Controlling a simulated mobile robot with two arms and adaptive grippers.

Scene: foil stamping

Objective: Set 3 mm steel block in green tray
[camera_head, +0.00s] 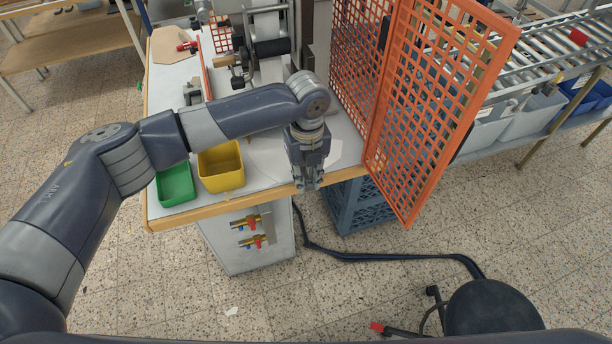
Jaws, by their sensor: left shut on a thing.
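The green tray (176,186) sits at the front left corner of the worktable, and no block can be made out in it. My left gripper (308,186) points down at the table's front edge, to the right of the green tray and apart from it. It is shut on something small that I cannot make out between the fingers. I cannot pick out the 3 mm steel block in this view. My right gripper is not in view.
A yellow tray (222,180) stands right beside the green tray, between it and my gripper. An orange mesh guard (430,100) rises to the right. A machine (268,47) stands behind. A blue crate (350,216) is below the table, and a black stool (492,308) stands front right.

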